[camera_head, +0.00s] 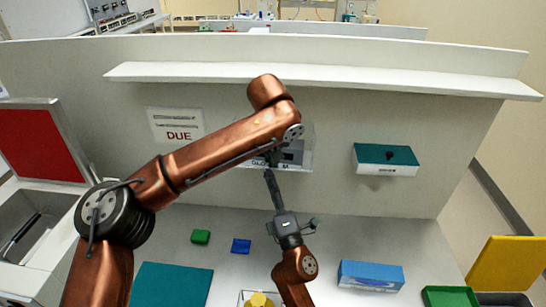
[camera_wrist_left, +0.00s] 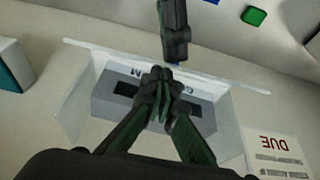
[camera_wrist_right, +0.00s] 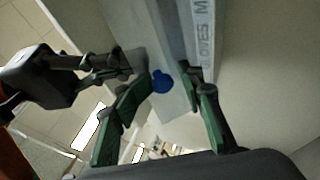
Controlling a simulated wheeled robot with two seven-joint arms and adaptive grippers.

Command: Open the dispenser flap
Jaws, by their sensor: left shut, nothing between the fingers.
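The pale dispenser (camera_head: 292,157) marked GLOVES M is on the back panel, partly hidden behind my left arm. In the left wrist view, its grey box (camera_wrist_left: 205,110) has a dark slot and a pale, see-through cover with a white edge (camera_wrist_left: 225,76) around it. I cannot tell how far the flap is open. My left gripper (camera_wrist_left: 160,80) is shut and empty in front of the slot. My right gripper (camera_wrist_right: 168,95) is open below the dispenser, its fingers spread near the lettered edge (camera_wrist_right: 203,35). A round blue piece (camera_wrist_right: 161,82) shows between them; I cannot tell whether they touch it.
A teal-lidded box (camera_head: 387,155) is mounted to the right. A shelf (camera_head: 330,78) runs above. On the bench lie green (camera_head: 201,237) and blue (camera_head: 241,246) blocks, a teal mat (camera_head: 172,285) and a blue box (camera_head: 370,275). Both grippers are close together.

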